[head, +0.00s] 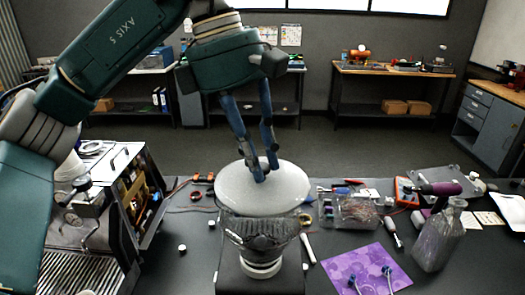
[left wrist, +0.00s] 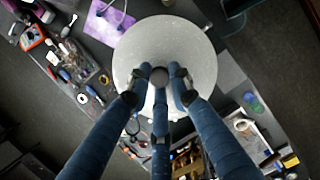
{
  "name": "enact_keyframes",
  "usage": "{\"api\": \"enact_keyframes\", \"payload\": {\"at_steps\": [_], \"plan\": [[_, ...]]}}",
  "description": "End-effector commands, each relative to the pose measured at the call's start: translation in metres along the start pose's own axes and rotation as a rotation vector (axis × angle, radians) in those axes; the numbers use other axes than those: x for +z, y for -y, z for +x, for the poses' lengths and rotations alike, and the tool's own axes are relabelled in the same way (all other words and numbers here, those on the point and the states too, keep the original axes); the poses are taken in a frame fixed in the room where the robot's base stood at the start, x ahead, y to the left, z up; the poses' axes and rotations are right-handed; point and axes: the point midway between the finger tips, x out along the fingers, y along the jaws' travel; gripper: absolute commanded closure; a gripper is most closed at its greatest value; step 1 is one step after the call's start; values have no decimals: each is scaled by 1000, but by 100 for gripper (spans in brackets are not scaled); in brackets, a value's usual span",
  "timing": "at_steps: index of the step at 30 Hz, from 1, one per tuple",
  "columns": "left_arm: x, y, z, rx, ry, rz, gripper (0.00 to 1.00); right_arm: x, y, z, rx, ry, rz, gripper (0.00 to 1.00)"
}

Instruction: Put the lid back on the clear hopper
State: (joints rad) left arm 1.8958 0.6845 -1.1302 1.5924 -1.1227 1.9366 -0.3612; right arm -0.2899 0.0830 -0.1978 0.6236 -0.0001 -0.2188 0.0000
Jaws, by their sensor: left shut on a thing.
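The lid is a pale round disc (head: 290,189) with a small dark knob at its middle. It also fills the centre of the left wrist view (left wrist: 195,45). The clear hopper (head: 258,240) stands below it on the grinder, with coffee-dark contents. The lid covers the hopper's mouth in the head view; I cannot tell whether it rests on the rim or hovers slightly above. My left gripper (head: 265,170) points down, shut on the lid's knob. In the left wrist view its fingers (left wrist: 160,78) close around the knob. My right gripper is not in view.
An espresso machine (head: 135,180) with an open side stands at left. Right of the hopper are a purple mat (head: 365,268), a clear bin (head: 357,210), a grey bottle-like container (head: 440,240) and a red multimeter (head: 406,192). Small loose parts lie on the dark table.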

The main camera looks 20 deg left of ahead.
Motion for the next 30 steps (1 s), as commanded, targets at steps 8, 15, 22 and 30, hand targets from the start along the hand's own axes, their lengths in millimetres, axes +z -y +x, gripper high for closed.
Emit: {"api": "enact_keyframes", "payload": {"at_steps": [8,15,22,30], "plan": [[-7,0,24,0,0,-1,100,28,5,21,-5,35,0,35],[-13,0,47,0,1,0,100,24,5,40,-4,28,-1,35],[-16,0,57,1,0,1,100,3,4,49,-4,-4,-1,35],[-16,0,57,1,0,1,100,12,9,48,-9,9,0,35]]}}
